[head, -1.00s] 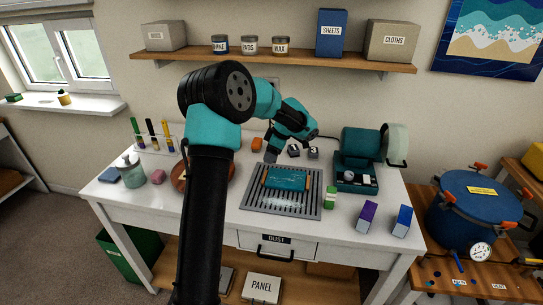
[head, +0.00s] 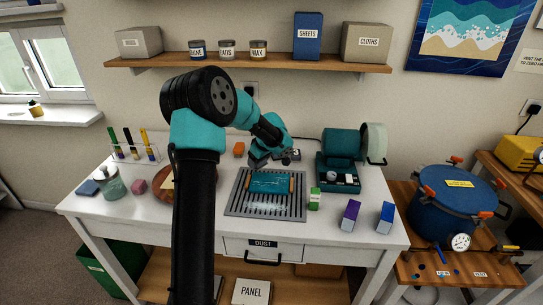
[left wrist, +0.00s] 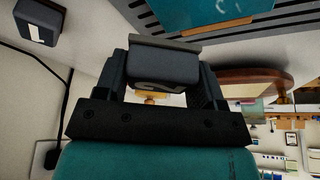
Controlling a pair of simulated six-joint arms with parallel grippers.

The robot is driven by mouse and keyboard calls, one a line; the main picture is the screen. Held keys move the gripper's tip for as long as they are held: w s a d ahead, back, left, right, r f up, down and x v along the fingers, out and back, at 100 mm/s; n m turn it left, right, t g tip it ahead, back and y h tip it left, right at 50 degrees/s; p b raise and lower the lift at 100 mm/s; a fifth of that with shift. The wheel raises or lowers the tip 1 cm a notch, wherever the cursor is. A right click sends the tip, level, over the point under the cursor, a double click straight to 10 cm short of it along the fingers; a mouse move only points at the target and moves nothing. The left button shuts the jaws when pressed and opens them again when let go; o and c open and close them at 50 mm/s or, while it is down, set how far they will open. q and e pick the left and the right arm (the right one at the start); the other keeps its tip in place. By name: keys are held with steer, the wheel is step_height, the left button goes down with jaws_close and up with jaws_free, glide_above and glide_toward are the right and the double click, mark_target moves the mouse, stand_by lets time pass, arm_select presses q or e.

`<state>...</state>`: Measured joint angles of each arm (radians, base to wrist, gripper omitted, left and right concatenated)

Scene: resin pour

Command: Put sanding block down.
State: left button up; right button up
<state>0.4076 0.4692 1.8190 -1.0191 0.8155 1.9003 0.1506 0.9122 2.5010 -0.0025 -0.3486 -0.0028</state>
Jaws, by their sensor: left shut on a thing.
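My left gripper (head: 262,161) is at the back edge of the slotted grey tray (head: 232,206). It also shows in the left wrist view (left wrist: 160,85), with its fingers closed on the sides of a dark grey sanding block (left wrist: 163,68). The block has a pale curved mark on its face and a flat plate along one edge. I cannot tell whether it touches the table. A similar dark block (left wrist: 38,20) with a white label stands apart from it. My right gripper is not in view.
A teal panel (head: 270,182) lies on the tray. White table top (head: 290,232) is clear in front.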

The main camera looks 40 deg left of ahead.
arm_select(q)
steer(key=shift+w+f+m+t, duration=0.4)
steer(key=shift+w+f+m, duration=0.05)
steer(key=shift+m, duration=0.45)
steer(key=w+a, duration=0.3)
steer(key=w+a+f, duration=0.1)
steer(key=w+a, duration=0.6)
steer(key=a, duration=0.1)
steer(key=shift+w+a+f, duration=0.2)
steer(key=shift+a, duration=0.1)
steer(key=shift+w+a+f, duration=0.1)
steer(key=shift+w+f, duration=0.05)
steer(key=shift+f, duration=1.65)
steer(key=shift+f, duration=0.45)
